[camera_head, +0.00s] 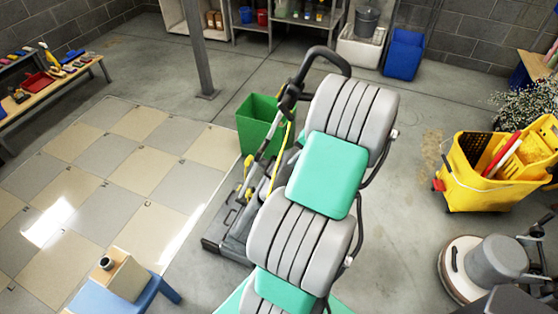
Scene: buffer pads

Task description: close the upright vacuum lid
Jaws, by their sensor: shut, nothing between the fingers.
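The upright vacuum (229,233) stands on the floor left of the middle. Its dark grey base, slanting pole and yellow cord show. The black looped handle (325,52) at the top appears to belong to it. My grey and teal arm links cross the middle of the picture and cover the right side of the vacuum. I cannot make out its lid or tell whether it is open. My gripper does not show; the arm hides that area.
A green bin (259,125) stands just behind the vacuum. A blue stool (155,287) with a box is at lower left. A yellow mop bucket (482,194) and floor polisher (492,262) stand right. A metal post (194,45) is behind. The tiled floor at left is clear.

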